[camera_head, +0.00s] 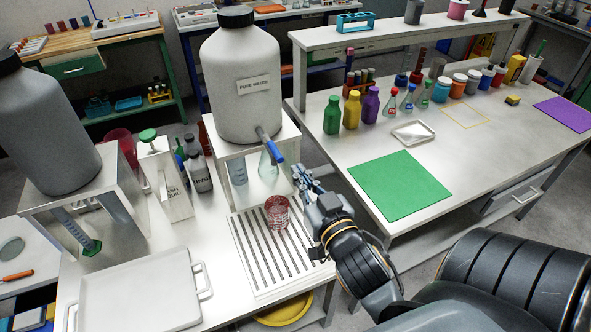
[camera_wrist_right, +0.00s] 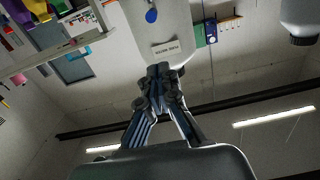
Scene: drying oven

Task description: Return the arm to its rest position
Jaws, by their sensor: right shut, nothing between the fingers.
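My right gripper (camera_head: 303,180) is over the right edge of the slatted drain tray, at the front of the water station. Its fingers are shut and empty, and they also show together in the right wrist view (camera_wrist_right: 161,72). A red-patterned glass (camera_head: 277,212) stands on the slatted tray (camera_head: 262,262), just left of the gripper and apart from it. The large white water container (camera_head: 240,62) with a blue tap (camera_head: 273,148) stands behind the gripper. It also shows in the right wrist view (camera_wrist_right: 158,28). My left gripper is not in view.
A white tray with handles (camera_head: 140,295) lies at the front left. A second table to the right bears a green mat (camera_head: 400,186), several coloured bottles and a small metal tray (camera_head: 413,133). A gap of floor separates the two tables.

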